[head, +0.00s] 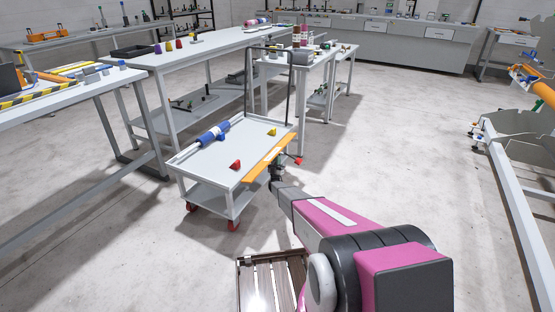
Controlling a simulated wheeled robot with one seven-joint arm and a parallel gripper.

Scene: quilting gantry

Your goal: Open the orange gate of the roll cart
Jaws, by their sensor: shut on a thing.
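The roll cart (212,167) stands in the middle of the head view, a grey two-shelf trolley with red wheels and a dark push handle. Its orange gate (258,167) lies along the near right side of the top shelf, slanting up to the right, with a pale patch on it. My gripper (276,168) is at the gate's right-hand part, shut on it. The fingertips are small and dark here, so the exact grip is hard to see. A blue roll (213,132) lies along the far left edge of the top shelf.
Red (235,164) and yellow (272,132) pieces sit on the cart's top. Grey workbenches stand left and behind. A slatted wooden pallet (270,284) lies at the front beside my arm. Open floor (395,150) lies right of the cart.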

